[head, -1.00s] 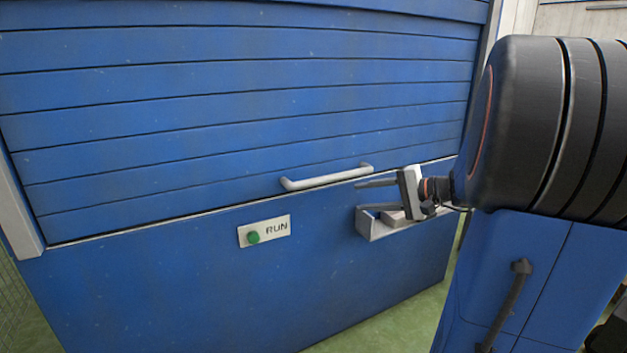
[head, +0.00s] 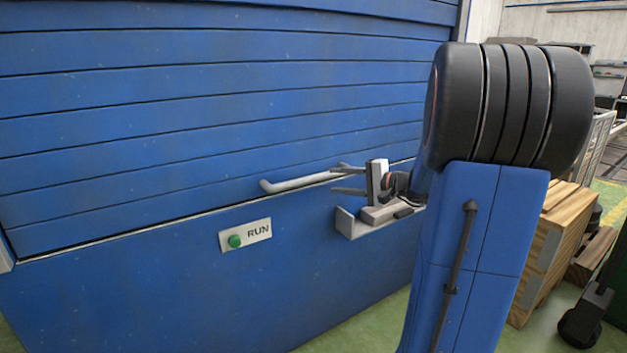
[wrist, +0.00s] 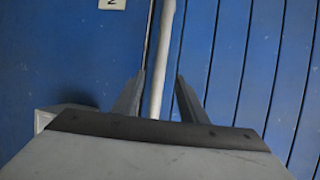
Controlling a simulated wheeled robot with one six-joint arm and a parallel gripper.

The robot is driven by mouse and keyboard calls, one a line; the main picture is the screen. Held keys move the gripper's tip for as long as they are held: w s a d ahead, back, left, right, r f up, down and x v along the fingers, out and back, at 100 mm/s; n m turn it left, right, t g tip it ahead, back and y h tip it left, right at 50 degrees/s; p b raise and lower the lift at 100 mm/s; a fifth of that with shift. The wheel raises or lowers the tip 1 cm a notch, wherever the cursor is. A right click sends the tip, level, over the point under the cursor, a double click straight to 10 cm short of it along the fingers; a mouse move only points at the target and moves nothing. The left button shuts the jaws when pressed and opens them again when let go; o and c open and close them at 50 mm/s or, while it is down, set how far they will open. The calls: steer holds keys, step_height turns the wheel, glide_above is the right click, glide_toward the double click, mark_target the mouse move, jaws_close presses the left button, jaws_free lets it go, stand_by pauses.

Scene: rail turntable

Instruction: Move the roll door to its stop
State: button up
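The blue slatted roll door (head: 200,110) fills the upper left of the head view, its lower edge just above a blue panel. A pale grey bar handle (head: 295,184) runs along its bottom slat. My gripper (head: 340,179) is at the handle's right end, with its fingers parted. In the wrist view the handle (wrist: 162,70) runs between the two open fingers of my gripper (wrist: 158,95), with gaps showing on both sides. Whether the fingers reach fully past the bar is hard to tell. The fingers are not closed on it.
Below the door, a white plate with a green RUN button (head: 235,241) sits on the panel. A small grey tray (head: 352,226) juts out just under my gripper. Wooden crates (head: 545,250) stand at the right on the green floor.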

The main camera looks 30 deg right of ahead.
mark_target(317, 179)
steer(key=x, duration=1)
steer(key=shift+f, duration=0.15)
jaws_close()
